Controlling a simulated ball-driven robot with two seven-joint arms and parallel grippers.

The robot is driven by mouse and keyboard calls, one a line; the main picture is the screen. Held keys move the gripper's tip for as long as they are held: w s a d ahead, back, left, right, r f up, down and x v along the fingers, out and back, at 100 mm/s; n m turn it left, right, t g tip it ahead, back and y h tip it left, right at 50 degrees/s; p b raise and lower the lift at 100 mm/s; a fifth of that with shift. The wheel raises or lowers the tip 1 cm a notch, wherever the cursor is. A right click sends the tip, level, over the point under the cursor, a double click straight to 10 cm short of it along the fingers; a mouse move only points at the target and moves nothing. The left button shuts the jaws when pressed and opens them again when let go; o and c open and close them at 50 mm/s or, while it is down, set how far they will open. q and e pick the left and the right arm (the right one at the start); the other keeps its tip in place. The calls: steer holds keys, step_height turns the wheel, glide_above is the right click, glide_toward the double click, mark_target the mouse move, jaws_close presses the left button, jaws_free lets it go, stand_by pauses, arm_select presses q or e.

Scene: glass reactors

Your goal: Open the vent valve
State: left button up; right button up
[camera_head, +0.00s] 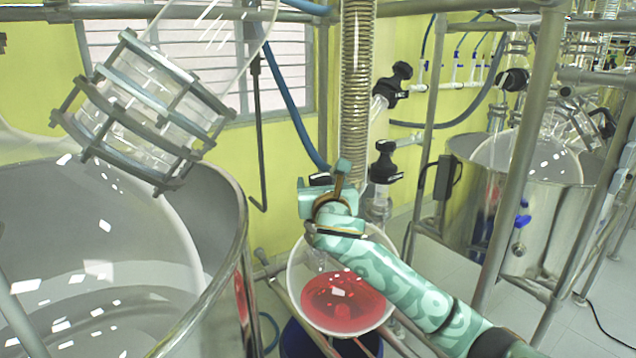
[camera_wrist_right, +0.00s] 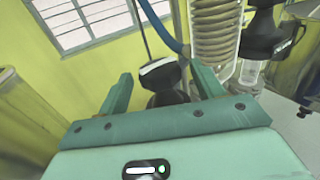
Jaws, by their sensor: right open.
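A black valve knob (camera_wrist_right: 162,75) with a white band shows in the right wrist view, which I take to be the vent valve. It appears between the two teal fingers of my right gripper (camera_wrist_right: 158,88). The fingers are apart and do not visibly squeeze it; contact is unclear. In the head view my right gripper (camera_head: 322,184) is above the round glass vessel with red liquid (camera_head: 345,303). A bit of black knob (camera_head: 320,178) shows behind it, mostly hidden by the gripper. My left gripper is not in view.
Two more black valve handles (camera_head: 393,85) and (camera_head: 384,162) sit right of the coiled glass condenser (camera_head: 357,80). A large steel vessel (camera_head: 225,210) stands at left under a caged glass piece (camera_head: 145,110). Metal frame posts (camera_head: 520,150) stand at right.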

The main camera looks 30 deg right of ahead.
mark_target(319, 177)
steer(key=x, duration=0.4)
steer(key=shift+b, duration=0.4)
steer(key=c, duration=1)
steer(key=shift+r, duration=0.1)
